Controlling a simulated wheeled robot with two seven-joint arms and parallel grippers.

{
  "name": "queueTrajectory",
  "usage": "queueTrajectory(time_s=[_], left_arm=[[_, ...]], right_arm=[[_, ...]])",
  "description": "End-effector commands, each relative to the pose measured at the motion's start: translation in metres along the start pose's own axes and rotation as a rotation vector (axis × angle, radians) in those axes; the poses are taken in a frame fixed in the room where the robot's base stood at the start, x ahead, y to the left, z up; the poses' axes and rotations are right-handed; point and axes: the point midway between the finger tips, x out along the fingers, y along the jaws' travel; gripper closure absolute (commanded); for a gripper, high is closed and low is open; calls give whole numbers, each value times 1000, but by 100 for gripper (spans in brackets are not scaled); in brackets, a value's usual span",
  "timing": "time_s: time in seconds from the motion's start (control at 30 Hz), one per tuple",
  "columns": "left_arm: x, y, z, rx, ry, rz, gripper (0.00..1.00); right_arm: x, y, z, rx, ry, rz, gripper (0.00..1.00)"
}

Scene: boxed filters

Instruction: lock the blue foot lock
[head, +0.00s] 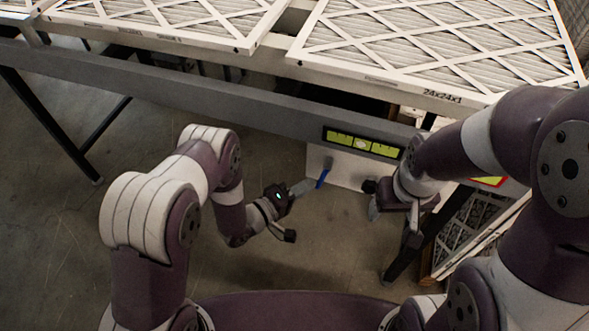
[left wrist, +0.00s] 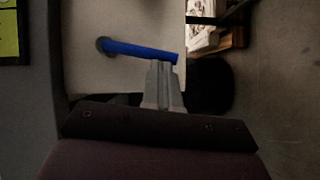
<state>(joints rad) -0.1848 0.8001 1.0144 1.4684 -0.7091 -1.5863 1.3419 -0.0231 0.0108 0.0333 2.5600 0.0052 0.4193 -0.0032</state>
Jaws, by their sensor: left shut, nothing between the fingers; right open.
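The blue foot lock (head: 323,178) is a short blue lever on a pale panel under the table's front edge. In the left wrist view the blue lever (left wrist: 140,50) runs from a round pivot at left to a free end at right, sloping slightly down. My left gripper (head: 307,185) is shut and empty, its tips beside the lever. In the left wrist view its fingertips (left wrist: 161,65) are just below the lever's free end; I cannot tell whether they touch. My right gripper (head: 393,222) is open and empty, to the right of the lever.
White-framed pleated filters (head: 440,45) lie on the table above. The grey front rail (head: 200,95) carries a yellow-green label (head: 361,143). Black table legs (head: 50,125) stand at left. More filters (head: 470,228) stand at right below. Concrete floor (head: 60,240) is clear at left.

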Motion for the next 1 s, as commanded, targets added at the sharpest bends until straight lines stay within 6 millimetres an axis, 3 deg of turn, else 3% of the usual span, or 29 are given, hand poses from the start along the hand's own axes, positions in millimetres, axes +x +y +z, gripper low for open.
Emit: queueTrajectory(time_s=[0.13, 1.0], left_arm=[[3, -4, 4, -68, 0, 49, 100], [7, -5, 9, -62, 0, 44, 100]], right_arm=[[7, 0, 1, 0, 0, 0, 30], [12, 0, 1, 0, 0, 0, 30]])
